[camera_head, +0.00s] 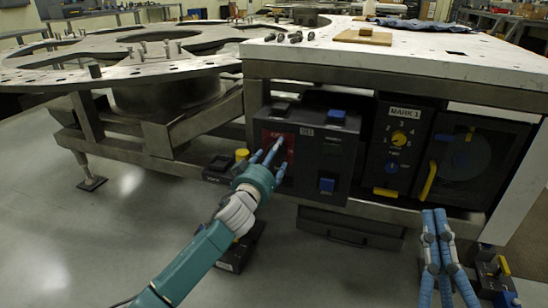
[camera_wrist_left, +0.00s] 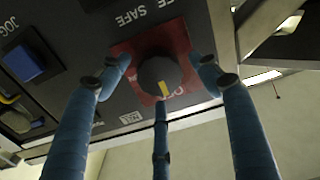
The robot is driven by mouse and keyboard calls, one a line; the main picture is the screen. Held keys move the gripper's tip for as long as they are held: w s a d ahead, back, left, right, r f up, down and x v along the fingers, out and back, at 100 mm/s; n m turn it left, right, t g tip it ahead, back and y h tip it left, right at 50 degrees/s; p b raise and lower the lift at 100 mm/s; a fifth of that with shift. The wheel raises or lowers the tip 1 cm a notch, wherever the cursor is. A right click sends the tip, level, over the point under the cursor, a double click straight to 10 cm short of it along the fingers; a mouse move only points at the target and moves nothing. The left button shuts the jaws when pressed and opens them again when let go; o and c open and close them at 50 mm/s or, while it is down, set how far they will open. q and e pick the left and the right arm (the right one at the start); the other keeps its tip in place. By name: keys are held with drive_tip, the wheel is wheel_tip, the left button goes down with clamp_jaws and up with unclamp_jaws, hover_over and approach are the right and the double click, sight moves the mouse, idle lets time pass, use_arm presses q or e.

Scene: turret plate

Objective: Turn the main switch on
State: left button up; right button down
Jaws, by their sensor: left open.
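The main switch is a round black knob (camera_wrist_left: 158,75) with a yellow pointer mark, on a red plate (camera_wrist_left: 125,52). In the left wrist view the mark points towards the bottom of the picture. In the head view the red plate (camera_head: 291,137) is partly covered by my left gripper's fingers. My left gripper (camera_head: 273,152) is open in front of the plate. In the left wrist view its blue fingers (camera_wrist_left: 160,95) are spread around the knob; I cannot tell whether they touch it. My right gripper (camera_head: 434,212) is shut and empty, at the lower right, apart from the panel.
The black panel also has blue buttons (camera_head: 327,185), and the MARK 1 panel (camera_head: 397,140) with a yellow dial is to its right. A white table top (camera_head: 430,62) overhangs both. A large metal ring plate (camera_head: 90,58) is at left. Grey floor is open at lower left.

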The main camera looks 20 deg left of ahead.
use_arm(q)
drive_tip(key=shift+w, duration=0.55)
use_arm(e)
drive_tip(key=shift+s+r+t, duration=0.5)
drive_tip(key=shift+s+r, duration=0.05)
drive_tip(key=shift+r, duration=0.1)
use_arm(q)
drive_tip(key=shift+c, duration=0.5)
